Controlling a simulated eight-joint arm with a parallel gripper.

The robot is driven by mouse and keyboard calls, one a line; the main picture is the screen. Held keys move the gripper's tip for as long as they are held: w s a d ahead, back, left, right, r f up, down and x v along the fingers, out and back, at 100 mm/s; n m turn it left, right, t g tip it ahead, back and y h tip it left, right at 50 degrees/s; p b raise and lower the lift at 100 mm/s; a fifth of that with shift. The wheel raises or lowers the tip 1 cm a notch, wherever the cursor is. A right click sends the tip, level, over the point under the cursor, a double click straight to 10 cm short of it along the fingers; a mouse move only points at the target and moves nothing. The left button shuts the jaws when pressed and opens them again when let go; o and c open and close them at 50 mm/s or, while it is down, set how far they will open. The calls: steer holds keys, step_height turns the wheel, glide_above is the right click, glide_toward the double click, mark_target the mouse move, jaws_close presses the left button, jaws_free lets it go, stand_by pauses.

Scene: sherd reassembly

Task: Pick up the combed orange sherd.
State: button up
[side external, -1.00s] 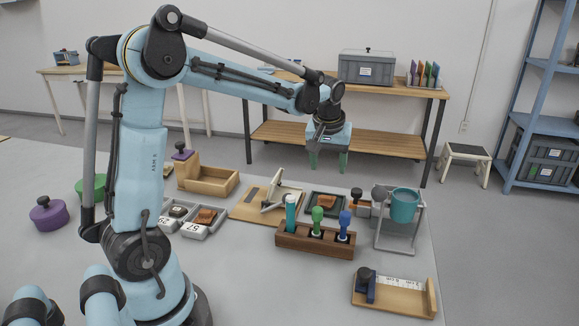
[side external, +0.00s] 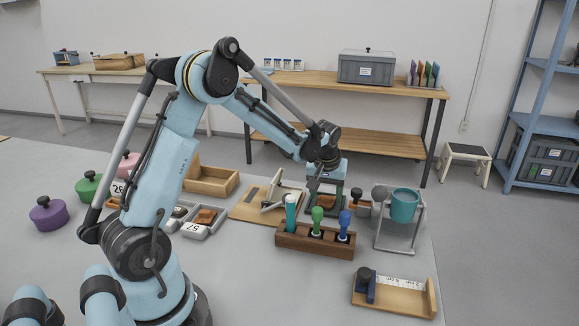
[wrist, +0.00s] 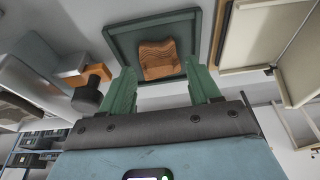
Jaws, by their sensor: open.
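The combed orange sherd (wrist: 160,60) lies in a dark green square tray (wrist: 122,36), with wavy grooves across its face in the wrist view. My gripper (wrist: 159,70) is open and empty, its two green fingers spread to either side of the sherd's near edge. In the side view my gripper (side external: 325,197) points down low over the tray, behind the wooden tool block. I cannot tell how much height is left between fingertips and sherd.
The wooden block (side external: 300,241) with teal, green and blue-handled tools stands in front of the tray. A grey stand with a teal cup (side external: 404,205) is to the right. A board with a hinged piece (side external: 250,206) lies left. Another orange sherd (side external: 206,216) sits in a grey numbered tray.

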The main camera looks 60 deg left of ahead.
steer(key=shift+w+a+f, duration=0.1)
steer(key=shift+f, duration=0.45)
steer(key=shift+c, duration=0.4)
steer(key=c, duration=0.7)
steer(key=shift+r, duration=0.1)
